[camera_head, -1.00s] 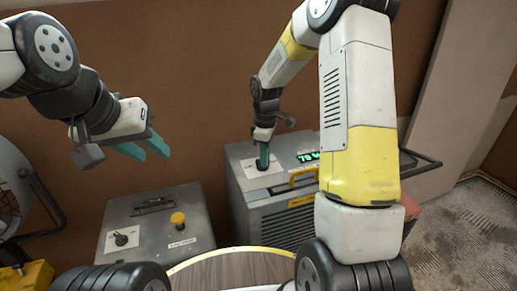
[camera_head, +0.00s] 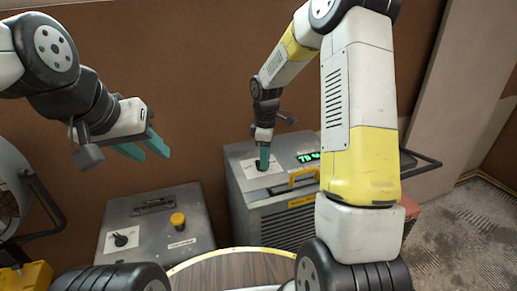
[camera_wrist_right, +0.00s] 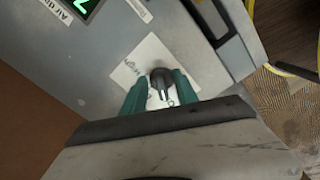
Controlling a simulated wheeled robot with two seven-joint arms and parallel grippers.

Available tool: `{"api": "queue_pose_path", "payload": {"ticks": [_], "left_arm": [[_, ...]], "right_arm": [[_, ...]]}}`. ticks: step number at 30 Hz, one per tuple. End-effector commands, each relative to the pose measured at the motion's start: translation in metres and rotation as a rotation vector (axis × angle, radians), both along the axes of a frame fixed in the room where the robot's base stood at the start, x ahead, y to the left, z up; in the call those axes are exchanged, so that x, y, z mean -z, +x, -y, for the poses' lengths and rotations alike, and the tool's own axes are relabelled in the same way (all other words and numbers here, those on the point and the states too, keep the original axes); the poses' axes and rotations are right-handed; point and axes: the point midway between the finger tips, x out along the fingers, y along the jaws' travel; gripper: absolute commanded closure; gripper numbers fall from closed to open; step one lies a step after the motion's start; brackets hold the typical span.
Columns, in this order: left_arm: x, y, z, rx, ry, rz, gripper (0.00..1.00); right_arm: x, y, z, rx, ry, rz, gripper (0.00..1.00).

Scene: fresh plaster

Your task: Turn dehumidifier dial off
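The dehumidifier (camera_head: 238,183) is a grey box at the back, right of centre. Its dark round dial (camera_wrist_right: 161,78) sits on a white label plate (camera_wrist_right: 143,62) on the top face. My right gripper (camera_head: 264,163) points down at the dial. In the right wrist view its teal fingers (camera_wrist_right: 161,88) stand close on both sides of the dial and appear shut on it. The dial's lettering is too blurred to read. A lit green display (camera_head: 308,157) is on the same top face. My left gripper (camera_head: 145,151) is open and empty, in the air at the left.
A second grey box (camera_head: 150,220) with a black knob (camera_head: 121,240) and a yellow button (camera_head: 178,219) stands left of the dehumidifier. A yellow handle (camera_head: 304,175) crosses the dehumidifier's front edge. A brown wall is close behind. A fan (camera_head: 12,195) stands at far left.

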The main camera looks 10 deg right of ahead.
Motion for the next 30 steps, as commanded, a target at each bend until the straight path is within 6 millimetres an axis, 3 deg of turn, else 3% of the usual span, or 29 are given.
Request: {"api": "queue_pose_path", "payload": {"ticks": [8,21,30], "left_arm": [[0.0,0.0,0.0,0.0,0.0,0.0,0.64],[0.0,0.0,0.0,0.0,0.0,0.0,0.64],[0.0,0.0,0.0,0.0,0.0,0.0,0.64]], "right_arm": [[-0.003,0.0,0.0,0.001,0.001,0.001,0.65],[-0.069,0.001,0.0,0.001,0.0,0.002,0.65],[-0.078,0.0,0.0,0.0,0.0,0.0,0.65]]}}
